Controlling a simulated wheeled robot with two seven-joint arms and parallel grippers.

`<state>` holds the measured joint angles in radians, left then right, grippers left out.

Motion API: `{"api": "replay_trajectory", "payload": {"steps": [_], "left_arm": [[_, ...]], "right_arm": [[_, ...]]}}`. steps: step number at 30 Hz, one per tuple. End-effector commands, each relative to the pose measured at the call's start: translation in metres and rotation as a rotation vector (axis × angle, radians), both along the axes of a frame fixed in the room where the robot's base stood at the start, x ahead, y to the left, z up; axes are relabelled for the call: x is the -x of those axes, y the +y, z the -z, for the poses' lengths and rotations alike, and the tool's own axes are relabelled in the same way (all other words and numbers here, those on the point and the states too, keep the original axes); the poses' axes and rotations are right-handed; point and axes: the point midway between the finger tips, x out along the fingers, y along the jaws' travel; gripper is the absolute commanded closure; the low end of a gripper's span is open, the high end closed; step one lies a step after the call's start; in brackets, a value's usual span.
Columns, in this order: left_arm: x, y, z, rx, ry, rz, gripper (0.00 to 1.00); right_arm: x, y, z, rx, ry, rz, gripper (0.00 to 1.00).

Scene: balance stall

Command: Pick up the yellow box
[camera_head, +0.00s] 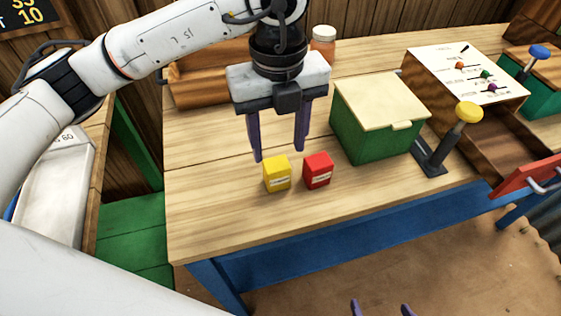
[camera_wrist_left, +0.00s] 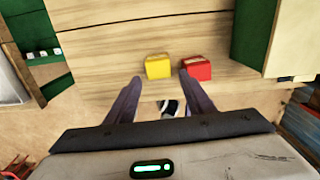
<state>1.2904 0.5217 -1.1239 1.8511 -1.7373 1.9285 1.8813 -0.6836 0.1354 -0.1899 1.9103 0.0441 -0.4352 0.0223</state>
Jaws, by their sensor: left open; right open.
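The yellow box (camera_head: 277,174) is a small cube with a white label, standing on the wooden table in the head view. A red box (camera_head: 318,171) of like size stands close to its right. My left gripper (camera_head: 279,156) is open and empty, pointing down just behind and above the two boxes. In the left wrist view the yellow box (camera_wrist_left: 159,66) lies ahead of the fingertips, between their lines, and the red box (camera_wrist_left: 196,68) lies beside the right finger. My right gripper (camera_head: 380,308) shows only its fingertips at the bottom edge, apart and empty.
A green box with a cream lid (camera_head: 378,117) stands right of the small boxes. A lever with a yellow knob (camera_head: 467,112) stands beside it. An orange-brown jar (camera_head: 323,44) is at the back. The table (camera_head: 215,215) is bare to the left and in front.

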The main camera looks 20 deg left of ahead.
Motion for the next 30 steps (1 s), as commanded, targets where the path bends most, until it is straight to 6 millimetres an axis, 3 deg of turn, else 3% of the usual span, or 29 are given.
{"api": "replay_trajectory", "payload": {"steps": [4, 11, 21, 29, 30], "left_arm": [[0.001, 0.001, 0.025, 0.001, 0.006, 0.000, 0.52], [0.000, 0.001, 0.043, 0.004, 0.005, 0.002, 0.52], [-0.003, 0.005, 0.087, 0.004, 0.006, 0.003, 0.52], [-0.003, 0.005, 0.091, 0.005, 0.004, 0.005, 0.52], [-0.003, 0.005, 0.091, 0.005, 0.004, 0.004, 0.55]], "right_arm": [[0.002, 0.000, -0.001, -0.001, 0.004, 0.000, 0.13], [0.003, 0.000, -0.003, 0.000, 0.007, -0.001, 0.13], [0.003, 0.000, -0.011, 0.000, 0.007, -0.001, 0.13], [0.003, 0.001, -0.011, 0.000, 0.007, -0.001, 0.13], [0.003, 0.001, -0.011, 0.000, 0.007, -0.001, 0.13]]}}
